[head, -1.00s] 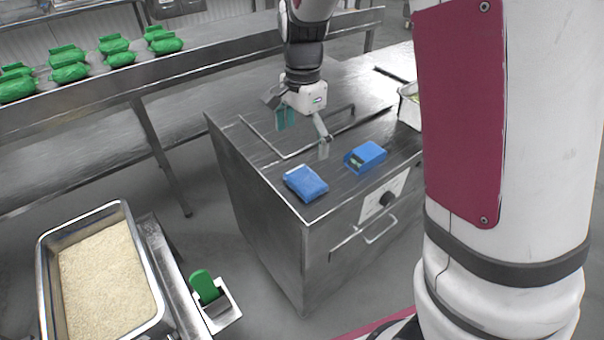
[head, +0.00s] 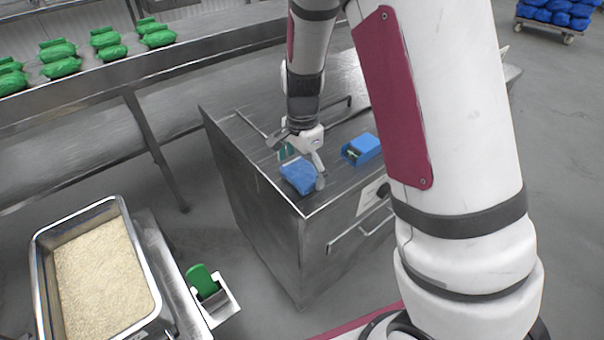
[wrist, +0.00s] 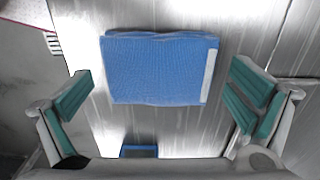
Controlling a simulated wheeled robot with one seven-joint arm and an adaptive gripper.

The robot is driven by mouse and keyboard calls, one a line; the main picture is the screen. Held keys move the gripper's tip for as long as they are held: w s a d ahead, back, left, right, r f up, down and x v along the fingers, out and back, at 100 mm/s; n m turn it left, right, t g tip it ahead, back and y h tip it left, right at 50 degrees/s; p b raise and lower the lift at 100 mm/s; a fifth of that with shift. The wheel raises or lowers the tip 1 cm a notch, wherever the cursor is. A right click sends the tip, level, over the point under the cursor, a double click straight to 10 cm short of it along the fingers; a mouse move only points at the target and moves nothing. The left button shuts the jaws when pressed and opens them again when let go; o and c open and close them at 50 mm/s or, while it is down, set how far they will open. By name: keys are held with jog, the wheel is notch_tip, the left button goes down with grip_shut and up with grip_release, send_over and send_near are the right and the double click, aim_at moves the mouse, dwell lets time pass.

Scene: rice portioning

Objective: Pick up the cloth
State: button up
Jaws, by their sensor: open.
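The blue cloth (head: 299,177) lies folded on the steel counter (head: 240,140), near its front left corner. In the wrist view the cloth (wrist: 155,68) lies flat, with a pale strip along its right edge. My gripper (head: 304,170) is over the cloth in the head view, partly in front of it. In the wrist view my gripper (wrist: 160,98) is open, with its teal-padded fingers to the left and right of the cloth and nothing between them held. I cannot tell how high the fingertips are above the counter.
A blue box (head: 361,149) sits on the counter just right of the cloth. A steel pan of rice (head: 150,270) and a green-handled tool in a holder (head: 203,281) stand at lower left. Green bags (head: 60,58) line the shelf at the back.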

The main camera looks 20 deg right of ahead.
aim_at(302, 170)
jog(key=c, duration=1)
jog(key=shift+r, duration=0.1)
jog(key=shift+r, duration=0.55)
notch_tip(302, 170, up, 2)
jog(key=shift+r, duration=0.1)
jog(key=s, duration=0.5)
jog(key=s+r+p, duration=0.1)
jog(key=s, duration=1)
jog(key=shift+r+p, duration=0.25)
jog(key=shift+p, duration=0.1)
